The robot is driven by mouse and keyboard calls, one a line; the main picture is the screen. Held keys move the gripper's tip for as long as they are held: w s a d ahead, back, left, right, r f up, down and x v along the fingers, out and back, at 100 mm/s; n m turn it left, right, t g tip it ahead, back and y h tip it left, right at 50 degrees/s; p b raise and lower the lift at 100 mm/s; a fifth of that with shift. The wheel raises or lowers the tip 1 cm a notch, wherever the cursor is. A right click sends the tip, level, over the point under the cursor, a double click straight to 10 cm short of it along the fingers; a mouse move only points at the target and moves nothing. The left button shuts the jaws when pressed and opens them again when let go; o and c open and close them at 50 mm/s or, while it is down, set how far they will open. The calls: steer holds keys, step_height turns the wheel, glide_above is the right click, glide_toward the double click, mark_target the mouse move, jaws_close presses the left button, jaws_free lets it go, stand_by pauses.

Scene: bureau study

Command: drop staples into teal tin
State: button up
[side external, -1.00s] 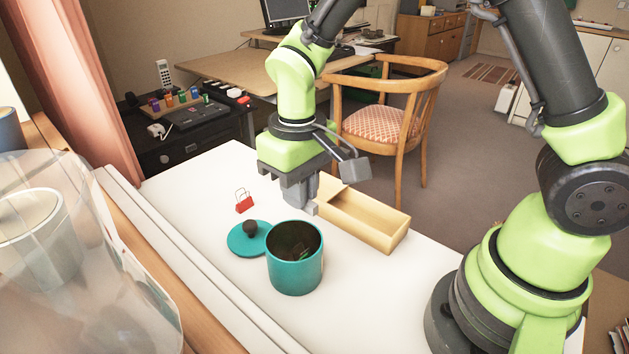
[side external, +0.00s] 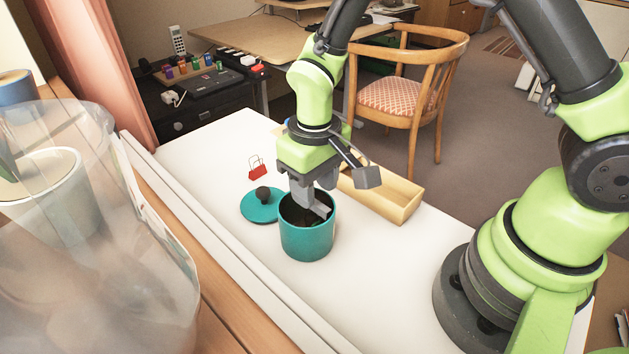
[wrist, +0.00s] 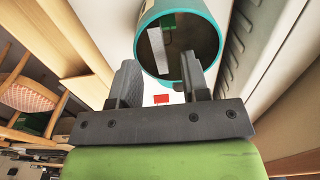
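The teal tin (side external: 306,240) stands open and upright on the white tabletop. Its teal lid (side external: 258,208) with a dark knob lies beside it. My gripper (side external: 313,207) points down at the tin's mouth, with its fingertips at or just inside the rim. In the wrist view, my gripper (wrist: 159,62) has its fingers apart with nothing between them. The tin (wrist: 209,18) appears beyond the fingers. Inside it I see a pale grey strip (wrist: 157,45), possibly staples, and a small green piece (wrist: 168,21). The near finger hides part of the tin's inside.
A long wooden tray (side external: 400,205) lies right of the tin, partly behind my gripper. A red binder clip (side external: 257,173) stands beyond the lid. A clear container (side external: 150,190) fills the left foreground. The white tabletop (side external: 345,290) is bare in front of the tin.

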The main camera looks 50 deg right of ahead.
mark_target(316, 201)
step_height(316, 201, up, 10)
stand_by(0.6)
steer(key=s+d+r+m+t+y, duration=0.1)
steer(key=s+d+r+m+t, duration=0.1)
steer(key=s+r, duration=0.4)
steer(key=s+d+r+m+t+y, duration=0.1)
steer(key=s+d+r+m+t, duration=0.1)
steer(key=s+r+t, duration=0.3)
steer(key=s+d+r, duration=0.1)
steer(key=s, duration=0.2)
steer(key=shift+s, duration=0.15)
steer(key=shift+o, duration=0.4)
stand_by(0.9)
